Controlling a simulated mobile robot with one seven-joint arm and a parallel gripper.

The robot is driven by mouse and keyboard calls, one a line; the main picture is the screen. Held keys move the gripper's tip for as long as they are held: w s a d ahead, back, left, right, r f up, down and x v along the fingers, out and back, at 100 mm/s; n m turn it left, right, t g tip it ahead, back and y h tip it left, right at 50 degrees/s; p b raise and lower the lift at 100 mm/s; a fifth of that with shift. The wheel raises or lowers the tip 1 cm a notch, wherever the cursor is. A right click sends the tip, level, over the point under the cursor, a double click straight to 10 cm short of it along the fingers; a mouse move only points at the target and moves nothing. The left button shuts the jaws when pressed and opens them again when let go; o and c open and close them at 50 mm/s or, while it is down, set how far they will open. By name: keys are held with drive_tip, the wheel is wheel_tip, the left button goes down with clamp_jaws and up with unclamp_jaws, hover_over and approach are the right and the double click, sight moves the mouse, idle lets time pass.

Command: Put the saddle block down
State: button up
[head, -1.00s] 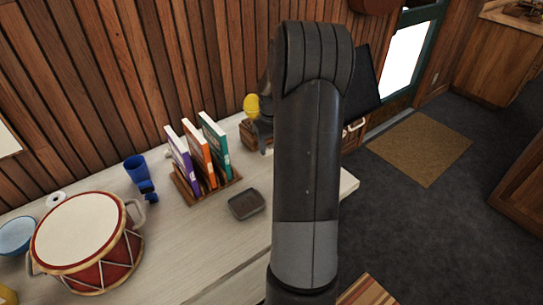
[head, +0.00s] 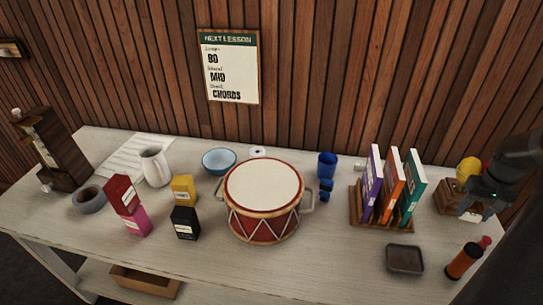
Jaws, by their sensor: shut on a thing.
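My gripper (head: 480,203) is at the right end of the table, pointing down, shut on what I take to be the saddle block. The block is mostly hidden by the dark fingers, and I cannot make out its outline. The gripper is just right of a brown wooden box (head: 450,198) and overlaps it in the picture. I cannot tell whether the block touches the table or the box.
A yellow rounded thing (head: 467,168) is behind the gripper. A book rack (head: 372,218) with three books is left of it. A dark tray (head: 404,260) and an orange-and-black bottle (head: 466,260) are in front. A drum (head: 262,201) stands mid-table.

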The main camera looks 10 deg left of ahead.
sight(472, 214)
wheel_tip(472, 214, up, 11)
drive_tip(key=w+a+r+n, duration=0.1)
drive_tip(key=w+a+n, duration=0.4)
drive_tip(key=w+a, duration=0.7)
drive_tip(key=w+a+n, duration=0.4)
drive_tip(key=a, duration=0.8)
drive_tip(key=w+a+n, duration=0.3)
drive_tip(key=w+a, duration=0.2)
drive_tip(key=a, duration=0.8)
drive_tip(key=s+a+n, duration=0.3)
drive_tip(key=a+n, duration=0.5)
drive_tip(key=a, duration=2)
drive_tip(key=s+a+f, duration=0.1)
drive_tip(key=a+f, duration=1.1)
drive_tip(key=f, duration=0.4)
drive_tip(key=shift+f, duration=0.3)
